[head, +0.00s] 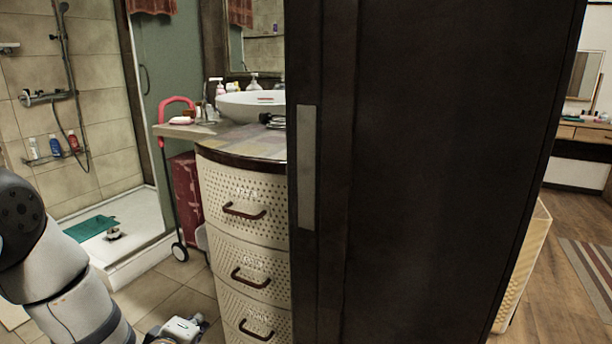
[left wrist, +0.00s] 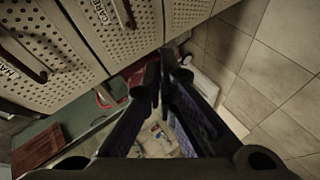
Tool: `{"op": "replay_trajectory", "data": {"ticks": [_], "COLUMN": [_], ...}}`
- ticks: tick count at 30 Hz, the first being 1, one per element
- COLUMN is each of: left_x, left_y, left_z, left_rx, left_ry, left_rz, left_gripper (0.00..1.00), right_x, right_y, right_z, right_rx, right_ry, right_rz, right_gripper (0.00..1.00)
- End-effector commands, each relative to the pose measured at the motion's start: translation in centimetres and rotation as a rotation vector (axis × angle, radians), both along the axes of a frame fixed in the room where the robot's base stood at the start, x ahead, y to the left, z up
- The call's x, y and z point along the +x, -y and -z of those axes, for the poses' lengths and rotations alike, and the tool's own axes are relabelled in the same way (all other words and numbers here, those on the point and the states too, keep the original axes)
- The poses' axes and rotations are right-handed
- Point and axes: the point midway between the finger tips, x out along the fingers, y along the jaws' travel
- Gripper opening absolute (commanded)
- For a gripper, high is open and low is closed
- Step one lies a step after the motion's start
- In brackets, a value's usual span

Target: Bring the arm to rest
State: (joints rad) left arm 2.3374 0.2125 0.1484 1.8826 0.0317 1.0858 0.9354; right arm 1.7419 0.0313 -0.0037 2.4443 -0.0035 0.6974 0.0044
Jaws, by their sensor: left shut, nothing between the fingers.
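My left arm (head: 66,285) enters the head view from the left and bends down toward the floor. My left gripper (head: 190,327) shows only in part at the bottom edge, in front of the drawer cabinet. In the left wrist view my left gripper (left wrist: 165,65) has its two dark fingers together at the tips, with nothing held between them. My right gripper is in neither view.
A white perforated drawer cabinet (head: 244,192) with brown handles stands close to my left gripper and bears a basin (head: 250,105). A dark door panel (head: 440,150) fills the middle right. Tiled floor (head: 183,290) lies left of the cabinet, before the shower tray (head: 128,240).

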Motion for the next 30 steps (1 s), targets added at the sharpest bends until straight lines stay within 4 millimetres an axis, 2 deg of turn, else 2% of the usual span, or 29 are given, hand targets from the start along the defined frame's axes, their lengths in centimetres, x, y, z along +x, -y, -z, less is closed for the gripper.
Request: {"op": "replay_trajectory", "data": {"ticks": [1, 2, 3, 5, 6, 7, 8, 9, 12, 15, 18, 21, 30], "left_x": [-3.7, -6.2, -9.7, -15.3, -19.1, -22.0, -25.0, -28.9, -37.8, -44.5, -48.4, -49.9, -50.0], "left_y": [0.8, 1.2, 1.7, 2.2, 2.5, 2.6, 2.7, 2.8, 2.7, 2.4, 2.1, 2.0, 2.0], "left_z": [1.6, 3.2, 5.1, 7.2, 8.2, 8.7, 9.0, 9.1, 8.3, 6.8, 5.6, 5.2, 5.2], "left_rx": [0.071, 0.115, 0.170, 0.247, 0.292, 0.323, 0.351, 0.383, 0.441, 0.462, 0.466, 0.463, 0.463], "left_ry": [-0.118, -0.196, -0.299, -0.448, -0.544, -0.612, -0.680, -0.765, -0.949, -1.078, -1.149, -1.179, -1.180], "left_rz": [0.071, 0.121, 0.191, 0.305, 0.388, 0.451, 0.516, 0.608, 0.827, 1.006, 1.118, 1.164, 1.166], "left_gripper": [0.00, 0.00, 0.00, 0.00, 0.00, 0.00, 0.00, 0.00, 0.00, 0.00, 0.00, 0.00, 0.00], "right_x": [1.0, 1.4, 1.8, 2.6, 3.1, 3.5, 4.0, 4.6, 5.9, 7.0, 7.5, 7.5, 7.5], "right_y": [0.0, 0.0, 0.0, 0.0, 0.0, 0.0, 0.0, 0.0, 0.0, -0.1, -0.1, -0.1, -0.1], "right_z": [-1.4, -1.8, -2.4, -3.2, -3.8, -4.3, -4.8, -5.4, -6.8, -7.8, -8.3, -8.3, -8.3], "right_rx": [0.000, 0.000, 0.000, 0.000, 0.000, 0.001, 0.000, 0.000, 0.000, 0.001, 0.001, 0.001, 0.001], "right_ry": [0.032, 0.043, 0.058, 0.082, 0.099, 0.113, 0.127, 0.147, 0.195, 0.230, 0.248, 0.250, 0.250], "right_rz": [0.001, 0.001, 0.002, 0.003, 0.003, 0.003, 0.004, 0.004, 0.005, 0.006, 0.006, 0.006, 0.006], "right_gripper": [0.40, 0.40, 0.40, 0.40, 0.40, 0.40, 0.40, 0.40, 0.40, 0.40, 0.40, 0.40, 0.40]}}
